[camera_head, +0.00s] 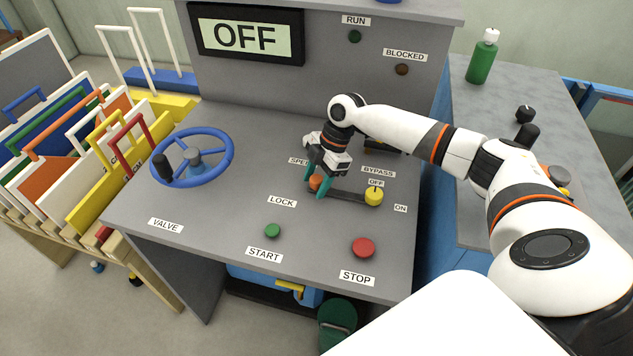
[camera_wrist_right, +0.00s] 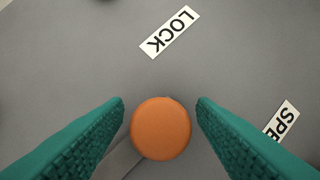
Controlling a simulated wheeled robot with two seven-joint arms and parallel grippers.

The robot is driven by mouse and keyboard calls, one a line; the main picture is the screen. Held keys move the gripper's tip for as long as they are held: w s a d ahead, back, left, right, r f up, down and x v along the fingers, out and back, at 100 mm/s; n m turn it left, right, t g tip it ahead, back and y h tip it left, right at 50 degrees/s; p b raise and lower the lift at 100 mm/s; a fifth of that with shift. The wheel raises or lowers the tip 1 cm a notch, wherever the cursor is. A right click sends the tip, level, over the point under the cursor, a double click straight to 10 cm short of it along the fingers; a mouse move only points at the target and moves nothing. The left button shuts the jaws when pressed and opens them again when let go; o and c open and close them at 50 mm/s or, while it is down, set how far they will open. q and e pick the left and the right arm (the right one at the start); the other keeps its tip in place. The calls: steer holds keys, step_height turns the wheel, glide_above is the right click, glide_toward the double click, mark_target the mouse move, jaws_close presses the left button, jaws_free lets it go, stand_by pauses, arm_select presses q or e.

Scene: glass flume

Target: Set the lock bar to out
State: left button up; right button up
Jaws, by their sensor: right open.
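The lock bar (camera_head: 346,194) is a dark flat bar on the grey desk top. It runs from an orange knob (camera_head: 315,183), near the LOCK label (camera_head: 282,202), towards the yellow BYPASS knob (camera_head: 374,197). My right gripper (camera_head: 316,191) points down over the orange knob with its green fingers apart. In the right wrist view the orange knob (camera_wrist_right: 160,129) shows between the open fingers, with a gap on each side. Part of the bar (camera_wrist_right: 120,158) shows beside the knob there. My left gripper is not in view.
A blue valve handwheel (camera_head: 193,157) stands on the left of the desk. A green START button (camera_head: 272,230) and a red STOP button (camera_head: 363,247) are nearer the front. The display (camera_head: 246,37) reads OFF. The desk between the wheel and the START button is clear.

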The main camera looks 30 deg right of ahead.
steer(key=shift+c, duration=0.4)
steer(key=c, duration=0.6)
jaws_close()
steer(key=shift+w+a, duration=0.25)
steer(key=shift+a, duration=0.05)
steer(key=w+a, duration=0.2)
steer(key=shift+w+a+b, duration=0.2)
steer(key=shift+w+b, duration=0.1)
steer(key=shift+w, duration=0.1)
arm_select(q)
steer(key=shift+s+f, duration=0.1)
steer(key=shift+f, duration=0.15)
arm_select(e)
steer(key=shift+r, duration=0.1)
